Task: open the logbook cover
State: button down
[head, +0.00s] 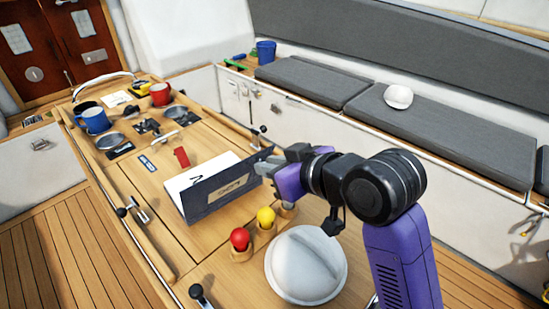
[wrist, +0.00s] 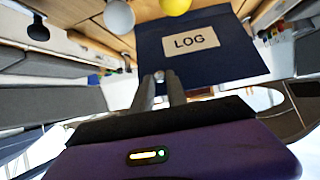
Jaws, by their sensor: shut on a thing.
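The logbook (head: 199,178) lies on the wooden table with its white page showing. Its dark blue cover (head: 229,189) with a "LOG" label stands raised at a steep tilt along the near side. My gripper (head: 268,167) is at the cover's right end in the head view, shut on the cover's edge. In the wrist view the cover (wrist: 200,62) fills the upper middle, and the fingertips (wrist: 168,80) meet its lower edge. The fingers hide the exact pinch point.
A red ball (head: 240,239) and a yellow ball (head: 266,217) sit in holders close to the cover's near side. A white dome (head: 306,265) is nearer. A red block (head: 181,157), blue mug (head: 94,121) and red mug (head: 160,95) stand beyond the book.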

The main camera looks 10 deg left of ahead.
aim_at(259, 153)
jog(key=shift+w+a+r+g+h+p, duration=0.8)
jog(key=shift+w+a+r+p, duration=0.25)
jog(key=shift+p, duration=2.25)
jog(key=shift+w+a+f+g+h+p, duration=0.1)
jog(key=shift+w+a+g+h+p, duration=0.2)
jog(key=shift+p, duration=0.55)
jog(key=c, duration=1.3)
grip_release()
jog(key=shift+b+v, duration=0.75)
jog(key=shift+v, duration=3.15)
